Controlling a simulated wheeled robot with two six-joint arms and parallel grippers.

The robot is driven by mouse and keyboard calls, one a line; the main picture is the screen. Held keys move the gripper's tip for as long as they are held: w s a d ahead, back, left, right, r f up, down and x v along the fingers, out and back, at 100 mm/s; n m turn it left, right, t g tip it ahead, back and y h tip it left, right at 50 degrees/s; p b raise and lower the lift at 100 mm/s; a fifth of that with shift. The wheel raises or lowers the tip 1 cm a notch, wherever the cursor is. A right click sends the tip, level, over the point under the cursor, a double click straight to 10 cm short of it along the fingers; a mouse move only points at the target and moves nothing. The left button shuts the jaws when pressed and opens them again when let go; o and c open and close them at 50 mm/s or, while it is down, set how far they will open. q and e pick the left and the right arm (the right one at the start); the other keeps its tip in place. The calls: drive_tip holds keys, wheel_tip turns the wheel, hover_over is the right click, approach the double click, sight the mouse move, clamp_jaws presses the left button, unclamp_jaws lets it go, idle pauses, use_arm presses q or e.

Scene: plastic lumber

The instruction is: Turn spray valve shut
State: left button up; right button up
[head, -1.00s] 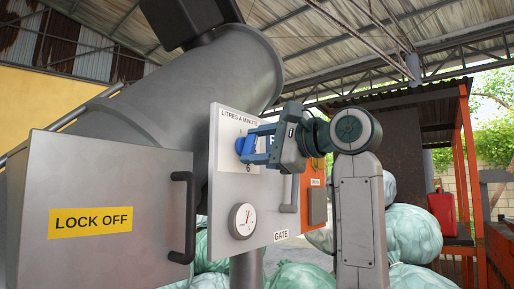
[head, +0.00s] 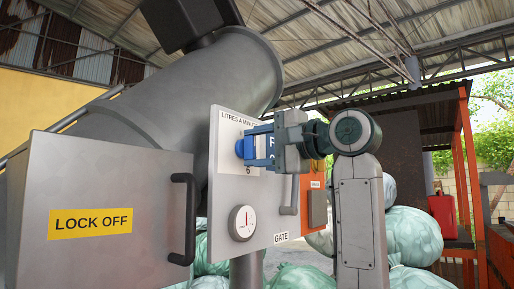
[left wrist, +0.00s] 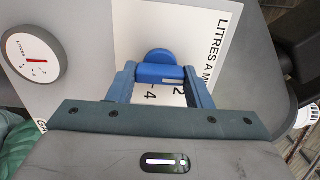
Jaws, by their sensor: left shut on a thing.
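The blue spray valve handle (head: 241,149) sits on a light grey panel (head: 226,195) below the "LITRES A MINUTE" lettering. In the left wrist view the blue handle (left wrist: 160,74) lies crosswise between the two blue fingers, with its rounded knob behind it. My left gripper (head: 258,147) is shut on the handle, and its fingers also show in the left wrist view (left wrist: 161,82). A round gauge (head: 242,223) with a red needle is lower on the panel; it also shows in the left wrist view (left wrist: 32,54). Part of the number scale is hidden by the gripper.
A grey "LOCK OFF" box (head: 110,180) with a black handle (head: 187,220) stands at the left. A large grey drum (head: 225,75) is behind the panel. A grey lever (head: 289,197) and an orange plate (head: 306,181) are right of the gauge. Pale green sacks (head: 412,237) lie behind.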

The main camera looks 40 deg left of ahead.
use_arm(q)
drive_tip(key=o, duration=1)
drive_tip(key=d+b, duration=0.1)
drive_tip(key=d, duration=0.2)
drive_tip(key=d+b, duration=0.1)
drive_tip(key=d, duration=0.3)
drive_tip(key=w+d+b, duration=0.1)
drive_tip(key=d, duration=0.2)
drive_tip(key=shift+w+d+b, duration=0.1)
drive_tip(key=shift+d+b, duration=0.2)
drive_tip(key=shift+d, duration=0.1)
